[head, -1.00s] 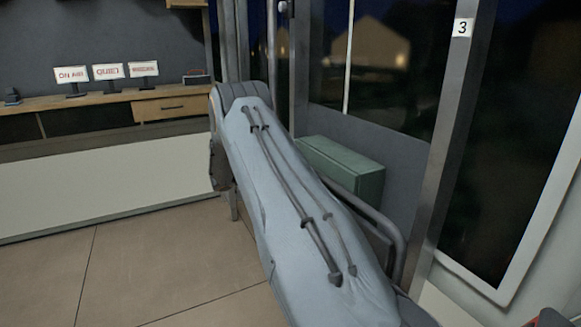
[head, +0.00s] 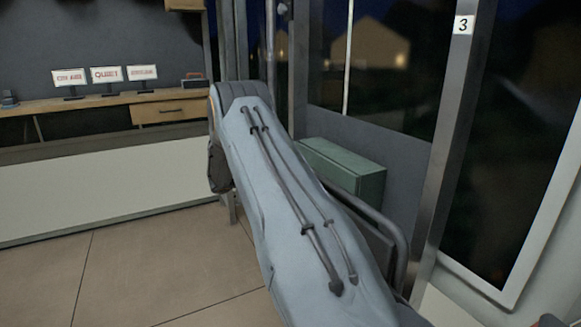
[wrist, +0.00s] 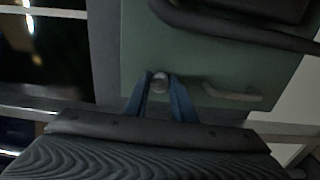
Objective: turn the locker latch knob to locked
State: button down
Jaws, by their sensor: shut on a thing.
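The green locker (wrist: 210,60) fills the upper middle of the wrist view. It also shows in the head view as a green box (head: 343,166) beyond my arm. The latch knob (wrist: 159,84) is a small, round, pale grey knob on the locker's face. My gripper (wrist: 160,77) has its two blue fingers on either side of the knob and is shut on it. The picture is too dark and small to tell which way the knob is turned. In the head view my arm hides the gripper and the knob.
A grey bar handle (wrist: 233,93) is right of the knob on the locker's face. A dark curved tube (wrist: 235,38) crosses above it. In the head view, a grey post (head: 452,150) marked 3 stands right of the locker. A desk (head: 110,100) with several small signs lines the left wall. The tiled floor at left is clear.

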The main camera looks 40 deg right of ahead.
jog(key=c, duration=1.5)
grip_release()
jog(key=shift+s, duration=0.1)
jog(key=shift+v, duration=3.9)
